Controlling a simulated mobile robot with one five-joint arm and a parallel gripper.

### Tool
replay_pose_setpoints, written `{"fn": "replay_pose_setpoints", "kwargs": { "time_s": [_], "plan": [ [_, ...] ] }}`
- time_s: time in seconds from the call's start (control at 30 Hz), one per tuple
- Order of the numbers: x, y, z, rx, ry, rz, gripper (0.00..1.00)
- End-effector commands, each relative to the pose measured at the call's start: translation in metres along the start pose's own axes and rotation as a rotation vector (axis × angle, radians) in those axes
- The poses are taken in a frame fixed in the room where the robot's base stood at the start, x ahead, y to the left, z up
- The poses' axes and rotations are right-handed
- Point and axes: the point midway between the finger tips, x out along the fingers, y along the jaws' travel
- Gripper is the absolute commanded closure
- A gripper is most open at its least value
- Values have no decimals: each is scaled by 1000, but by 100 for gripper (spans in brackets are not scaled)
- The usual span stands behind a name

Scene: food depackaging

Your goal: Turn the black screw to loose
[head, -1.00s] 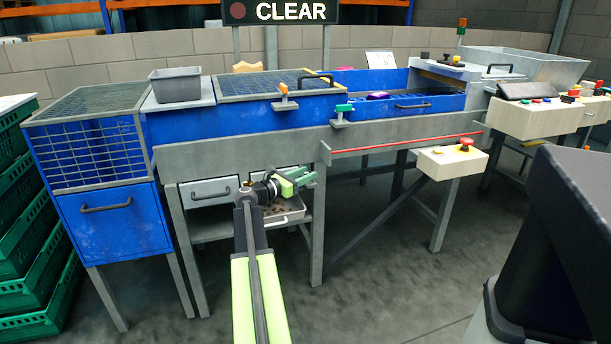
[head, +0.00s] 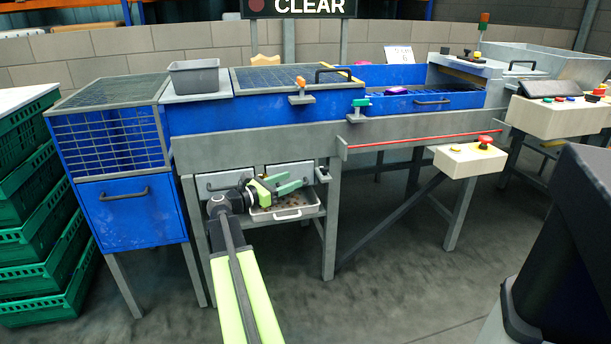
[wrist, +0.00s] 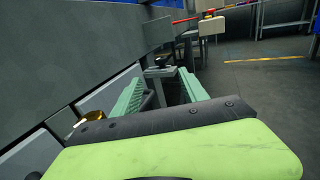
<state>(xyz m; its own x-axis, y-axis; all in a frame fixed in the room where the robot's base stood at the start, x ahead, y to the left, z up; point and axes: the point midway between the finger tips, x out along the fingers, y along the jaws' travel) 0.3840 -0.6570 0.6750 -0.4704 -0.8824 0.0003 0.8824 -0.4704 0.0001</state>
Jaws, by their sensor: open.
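The black screw (head: 323,170) sits on a small grey bracket at the front leg of the machine, beside the drawers. It also shows in the wrist view (wrist: 160,62) as a dark knob on a grey support, ahead of and between my fingers. My gripper (head: 295,185) has green jaws and is just left of the screw in the head view. In the wrist view my gripper (wrist: 160,92) is open and empty, its jaws spread to either side with the screw beyond them. I see no contact with the screw.
A perforated metal tray (head: 285,211) stands on the shelf below my gripper. Two grey drawers (head: 225,183) are behind it. A control box with a red button (head: 470,160) stands to the right. Green crates (head: 35,230) are at far left. The floor in front is clear.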

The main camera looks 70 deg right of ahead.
Motion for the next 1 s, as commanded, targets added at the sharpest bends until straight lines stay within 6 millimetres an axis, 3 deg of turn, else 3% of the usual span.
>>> {"fn": "replay_pose_setpoints", "kwargs": {
  "time_s": [0.1,0.23,0.8,0.93,1.0],
  "plan": [
    [-22,0,0,0,0,2,49],
    [-33,0,0,0,0,0,49],
    [-35,0,0,0,0,0,49],
    [-47,-6,-25,109,71,-13,49],
    [-64,-3,-35,186,132,-7,49]
  ]
}}
